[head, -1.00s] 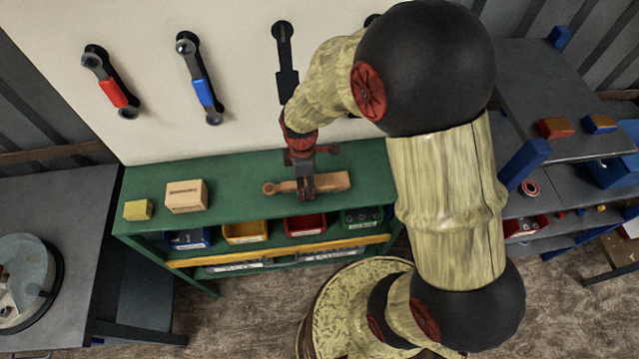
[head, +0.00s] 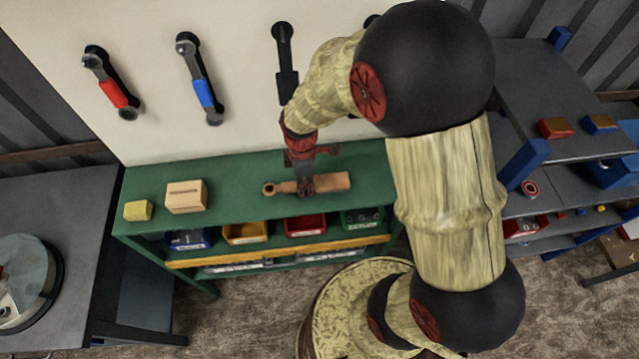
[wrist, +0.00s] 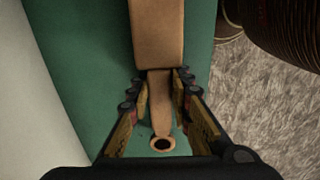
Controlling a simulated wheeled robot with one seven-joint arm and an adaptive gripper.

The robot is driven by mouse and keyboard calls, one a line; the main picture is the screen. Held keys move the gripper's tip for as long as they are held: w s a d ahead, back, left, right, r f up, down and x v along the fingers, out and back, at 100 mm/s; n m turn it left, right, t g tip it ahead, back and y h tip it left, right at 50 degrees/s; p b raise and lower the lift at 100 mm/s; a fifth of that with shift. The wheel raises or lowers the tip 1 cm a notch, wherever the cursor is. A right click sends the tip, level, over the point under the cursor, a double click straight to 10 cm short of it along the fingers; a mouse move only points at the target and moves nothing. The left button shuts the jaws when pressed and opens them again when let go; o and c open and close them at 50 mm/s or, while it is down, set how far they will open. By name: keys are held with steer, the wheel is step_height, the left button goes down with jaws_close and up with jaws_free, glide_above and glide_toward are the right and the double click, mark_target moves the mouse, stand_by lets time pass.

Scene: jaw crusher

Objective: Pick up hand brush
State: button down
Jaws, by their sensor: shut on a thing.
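The hand brush (head: 333,182) is a tan wooden piece lying on the green bench top (head: 235,172), with a wide block at the right and a narrow handle ending in a ringed hole at the left. My gripper (head: 306,188) reaches down over the handle near the block. In the wrist view the brush (wrist: 158,40) runs up the picture, and the two fingers of my gripper (wrist: 161,88) close on the handle from both sides. The handle's ring end (wrist: 161,144) shows between the fingers. I cannot tell any gap between brush and bench.
A wooden box (head: 186,197) and a yellow block (head: 138,210) stand at the bench's left. Coloured bins (head: 305,225) sit on the shelf below. Wrenches, one with a red grip (head: 113,93), hang on the wall behind. A grey table (head: 60,215) stands at the left.

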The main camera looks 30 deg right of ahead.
mark_target(305, 184)
steer(key=shift+r, duration=0.1)
stand_by(0.3)
steer(key=shift+w+r, duration=0.1)
steer(key=shift+r, duration=0.45)
steer(key=shift+s+r, duration=0.2)
steer(key=shift+r, duration=1.05)
steer(key=s+r+p, duration=0.1)
steer(key=s+r, duration=0.8)
steer(key=s, duration=0.4)
steer(key=shift+s+r+p, duration=0.15)
steer(key=shift+s+p, duration=0.25)
steer(key=c, duration=2.1)
jaws_free()
steer(key=shift+c, duration=0.2)
jaws_close()
